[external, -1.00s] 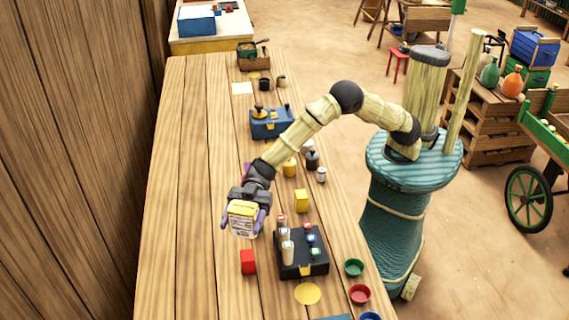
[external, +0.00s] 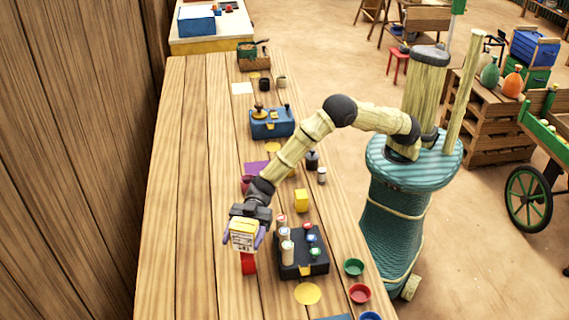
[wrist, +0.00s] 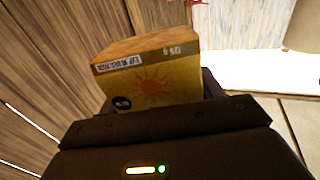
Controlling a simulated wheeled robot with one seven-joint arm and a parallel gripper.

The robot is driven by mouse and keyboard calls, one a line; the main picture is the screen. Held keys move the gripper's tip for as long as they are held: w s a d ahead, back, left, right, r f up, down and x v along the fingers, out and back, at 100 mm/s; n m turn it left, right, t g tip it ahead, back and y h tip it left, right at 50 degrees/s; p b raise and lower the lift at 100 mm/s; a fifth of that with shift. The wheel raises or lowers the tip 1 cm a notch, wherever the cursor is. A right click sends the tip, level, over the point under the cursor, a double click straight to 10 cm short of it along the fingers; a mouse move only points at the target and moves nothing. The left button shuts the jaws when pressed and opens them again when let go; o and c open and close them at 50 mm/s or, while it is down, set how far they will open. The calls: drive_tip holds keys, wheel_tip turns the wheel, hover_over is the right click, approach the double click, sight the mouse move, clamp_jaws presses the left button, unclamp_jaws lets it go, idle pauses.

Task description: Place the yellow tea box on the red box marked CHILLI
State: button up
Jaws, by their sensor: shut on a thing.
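My gripper (external: 245,240) is shut on the yellow tea box (external: 243,232), which has a white label. In the wrist view the tea box (wrist: 155,82) sits between the fingers and shows a sun print and a small date label. The red box (external: 249,264) stands on the table under the held tea box. Its upper part is hidden by the tea box, and I cannot read any marking on it. I cannot tell whether the two boxes touch.
A dark tray (external: 302,256) with several small capped containers stands close to the right of the red box. A yellow block (external: 301,200) is behind it. Green (external: 354,267) and red (external: 360,293) bowls lie near the table's right edge. The table's left side is clear.

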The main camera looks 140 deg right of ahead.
sight(243, 249)
drive_tip(key=shift+f, duration=1.9)
drive_tip(key=shift+f, duration=0.1)
drive_tip(key=o, duration=1)
